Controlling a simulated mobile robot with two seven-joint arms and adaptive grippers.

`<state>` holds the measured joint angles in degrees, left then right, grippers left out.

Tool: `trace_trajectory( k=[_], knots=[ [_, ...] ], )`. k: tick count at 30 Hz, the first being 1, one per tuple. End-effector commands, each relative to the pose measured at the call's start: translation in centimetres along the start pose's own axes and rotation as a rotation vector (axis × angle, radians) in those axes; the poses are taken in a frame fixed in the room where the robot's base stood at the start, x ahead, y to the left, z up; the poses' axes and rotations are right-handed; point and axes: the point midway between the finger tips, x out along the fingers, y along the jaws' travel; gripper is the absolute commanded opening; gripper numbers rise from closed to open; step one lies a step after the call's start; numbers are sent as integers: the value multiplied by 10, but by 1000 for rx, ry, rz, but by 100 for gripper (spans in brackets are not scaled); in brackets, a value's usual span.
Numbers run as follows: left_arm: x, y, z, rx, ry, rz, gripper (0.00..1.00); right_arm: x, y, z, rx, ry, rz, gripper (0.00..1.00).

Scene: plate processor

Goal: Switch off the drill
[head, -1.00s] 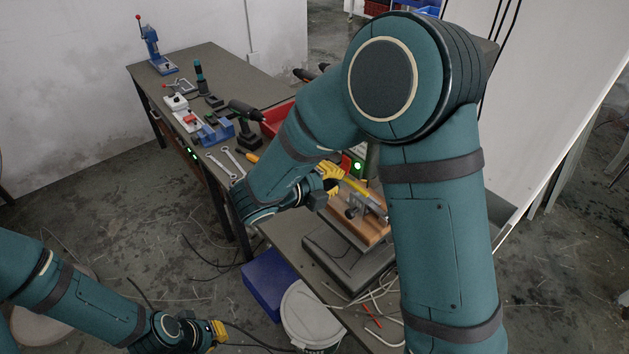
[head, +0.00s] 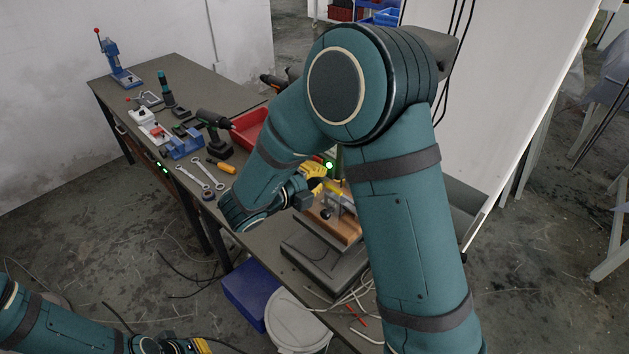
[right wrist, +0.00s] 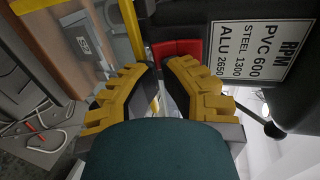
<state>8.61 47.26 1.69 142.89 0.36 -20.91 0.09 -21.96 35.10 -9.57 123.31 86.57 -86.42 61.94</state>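The drill's dark grey housing (right wrist: 220,50), with a white speed label (right wrist: 255,52) reading RPM, PVC, STEEL and ALU, fills the upper right of the right wrist view. A red part (right wrist: 175,50) lies just beyond my fingertips. In the head view my right arm hides most of the drill; a lit green light (head: 329,165) shows beside it. My right gripper (right wrist: 162,72) has yellow fingers apart with a gap between them; it also shows in the head view (head: 314,182). I cannot tell whether it touches the red part. My left gripper (head: 198,346) is low at the bottom edge, partly cut off.
A wooden block with a clamp (head: 340,215) is on the bench near the right gripper. Wrenches (head: 195,180), a cordless drill (head: 214,132) and a red bin (head: 250,128) lie farther left. A blue box (head: 250,290) and white bucket (head: 297,320) stand below the front edge.

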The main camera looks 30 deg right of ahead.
Motion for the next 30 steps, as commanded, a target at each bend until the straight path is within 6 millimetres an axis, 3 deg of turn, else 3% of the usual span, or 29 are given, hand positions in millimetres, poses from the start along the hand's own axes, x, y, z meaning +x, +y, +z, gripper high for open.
trace_trajectory(
  k=[1, 7, 18, 23, 30],
  knots=[
    [12, -4, 2, 0, 0, -1, 0, 5, 6, 0, 0, 2, -26, 0],
    [33, -12, 4, -1, 0, -6, 0, 12, 8, -1, 3, 5, -58, 0],
    [32, -11, 4, 0, 0, -7, 0, 13, 4, -1, 2, 9, -58, 0],
    [32, -11, 4, 0, 0, -6, 0, -1, 5, -1, 3, 6, -58, 0],
    [32, -11, 4, 0, 0, -6, 0, -41, 8, 0, 1, -2, -58, 0]
  ],
)
